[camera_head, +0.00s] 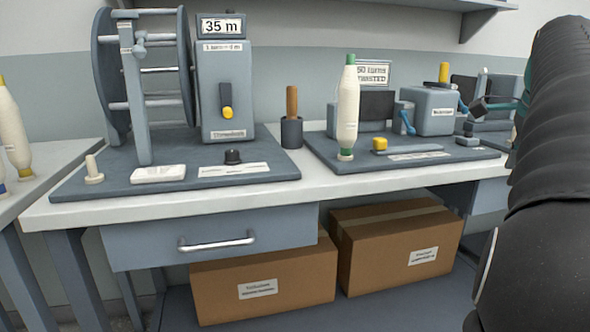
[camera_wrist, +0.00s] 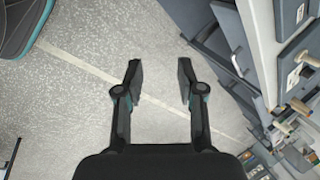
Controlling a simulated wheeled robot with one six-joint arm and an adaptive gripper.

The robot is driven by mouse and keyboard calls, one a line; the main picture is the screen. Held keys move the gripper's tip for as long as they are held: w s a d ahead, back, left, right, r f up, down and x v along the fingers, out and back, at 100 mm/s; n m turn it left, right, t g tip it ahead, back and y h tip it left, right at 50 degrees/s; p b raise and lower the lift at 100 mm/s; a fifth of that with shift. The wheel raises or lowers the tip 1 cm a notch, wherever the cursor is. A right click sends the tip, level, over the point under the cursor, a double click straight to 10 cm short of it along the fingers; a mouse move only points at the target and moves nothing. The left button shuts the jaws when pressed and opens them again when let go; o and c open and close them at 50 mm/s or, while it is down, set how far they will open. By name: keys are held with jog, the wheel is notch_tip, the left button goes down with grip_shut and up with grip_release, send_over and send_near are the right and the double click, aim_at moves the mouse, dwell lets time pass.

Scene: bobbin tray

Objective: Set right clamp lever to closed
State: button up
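The grey twisting machine (camera_head: 428,112) stands on the dark mat at the right of the bench in the head view. A blue lever (camera_head: 407,122) is on its left side. Another blue lever (camera_head: 463,103) is at its right side, partly crowded by dark parts. I cannot tell for sure which is the right clamp lever, nor its setting. My gripper (camera_wrist: 159,68) is open and empty in the wrist view, pointing over pale floor. In the head view my arm covers the right edge, and a dark part with teal shows beside the right lever.
The mat (camera_head: 335,160) also holds a white bobbin with green ends (camera_head: 348,105) and a yellow knob (camera_head: 379,144). A reel machine (camera_head: 223,90) stands to the left. A cup with a wooden handle (camera_head: 291,132) stands between. Boxes (camera_head: 262,285) sit below. Floor is clear.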

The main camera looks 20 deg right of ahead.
jog(key=a+f+n, duration=1.6)
jog(key=a+n, duration=0.1)
jog(key=a, duration=0.1)
jog(key=s+a+f+n+y, duration=0.1)
jog(key=s+a+f+n, duration=0.2)
jog(key=a+f, duration=0.2)
jog(key=s+a+f+n+t+y, duration=0.1)
jog(key=s+a+f+n, duration=0.3)
jog(key=a, duration=0.7)
jog(key=shift+s+f+t, duration=0.15)
jog(key=shift+f+t, duration=0.15)
jog(key=shift+f, duration=0.3)
jog(key=shift+o, duration=0.2)
jog(key=a, duration=0.1)
jog(key=a+n, duration=0.1)
jog(key=a+r+n, duration=0.1)
jog(key=a, duration=0.1)
jog(key=shift+s+r+t+y, duration=0.1)
jog(key=shift+s+t+y, duration=0.2)
jog(key=shift+s+y, duration=0.1)
